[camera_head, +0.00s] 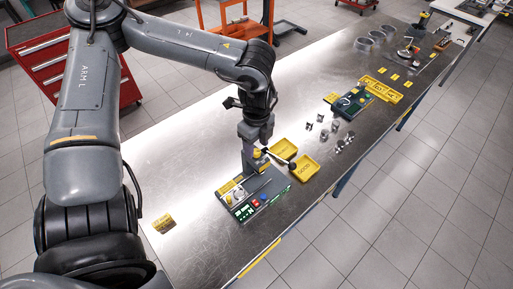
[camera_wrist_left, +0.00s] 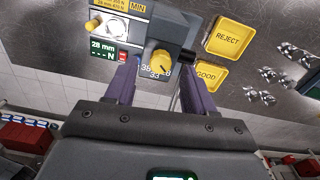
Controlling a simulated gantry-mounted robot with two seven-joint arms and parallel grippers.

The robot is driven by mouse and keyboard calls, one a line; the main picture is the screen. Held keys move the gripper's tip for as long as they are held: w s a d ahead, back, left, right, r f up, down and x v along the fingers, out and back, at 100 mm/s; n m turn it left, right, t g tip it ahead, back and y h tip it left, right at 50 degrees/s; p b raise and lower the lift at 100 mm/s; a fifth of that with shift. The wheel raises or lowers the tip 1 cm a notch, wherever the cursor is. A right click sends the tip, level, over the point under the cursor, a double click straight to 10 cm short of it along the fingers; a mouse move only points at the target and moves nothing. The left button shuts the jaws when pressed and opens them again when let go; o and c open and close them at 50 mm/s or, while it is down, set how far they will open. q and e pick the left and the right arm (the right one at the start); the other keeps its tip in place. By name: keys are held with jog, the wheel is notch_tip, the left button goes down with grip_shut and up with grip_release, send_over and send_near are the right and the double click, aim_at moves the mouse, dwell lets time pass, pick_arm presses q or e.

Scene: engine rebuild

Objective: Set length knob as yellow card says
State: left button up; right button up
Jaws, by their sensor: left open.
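The spring tester, a dark grey box (camera_head: 262,192) with coloured buttons, stands on the metal bench. In the left wrist view its green display (camera_wrist_left: 103,48) reads "28 mm" and "--- N". The yellow length knob (camera_wrist_left: 161,64) sits above scale numbers, among them 38 and 33. My left gripper (camera_wrist_left: 160,72) is open, with one finger on either side of the knob; I cannot tell whether they touch it. In the head view the left gripper (camera_head: 257,160) hangs over the tester. A yellow card (camera_head: 164,222) stands left of the tester; its text is unreadable. My right gripper is not in view.
Yellow REJECT (camera_wrist_left: 229,37) and GOOD (camera_wrist_left: 206,73) trays lie right of the tester. Several metal parts (camera_head: 343,142) lie beyond them. A second device (camera_head: 350,102) and yellow trays (camera_head: 382,89) are farther along. The bench left of the tester is mostly clear.

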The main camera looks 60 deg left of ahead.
aim_at(256, 153)
pick_arm(q)
jog(key=shift+f, duration=1.1)
jog(key=shift+c, duration=0.2)
grip_shut()
